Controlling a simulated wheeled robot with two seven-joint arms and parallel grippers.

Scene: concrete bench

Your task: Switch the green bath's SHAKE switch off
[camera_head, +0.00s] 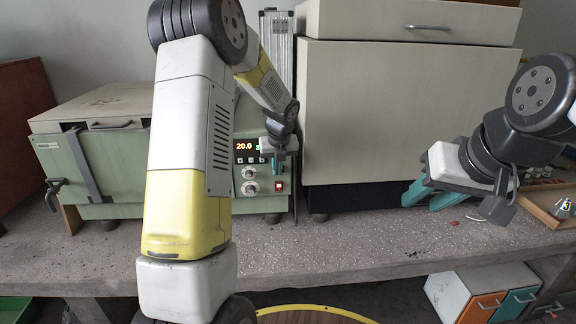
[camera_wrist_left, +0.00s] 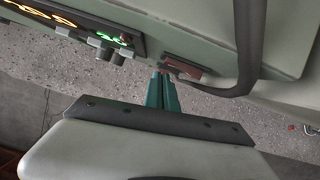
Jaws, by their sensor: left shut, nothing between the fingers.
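The green bath (camera_head: 120,160) stands at the left of the bench, partly hidden behind my left arm. Its control panel has a lit display (camera_head: 245,146) reading 20.0, two round knobs (camera_head: 249,180) and a small red switch (camera_head: 279,186) at lower right. I cannot read the switch's label or tell its position. My left gripper (camera_head: 279,170) is shut and empty, its teal fingertips just in front of and above the switch. In the left wrist view the fingertips (camera_wrist_left: 162,78) are beside the dark red switch (camera_wrist_left: 183,69); contact is unclear. My right gripper (camera_head: 432,197) is open and empty above the bench at right.
A large beige cabinet (camera_head: 400,110) stands right of the bath, with a narrow gap between them. A wooden tray (camera_head: 545,208) with small items lies at the right end. The speckled bench top (camera_head: 350,240) is clear in front. A black lever (camera_head: 53,190) sticks out at the bath's left.

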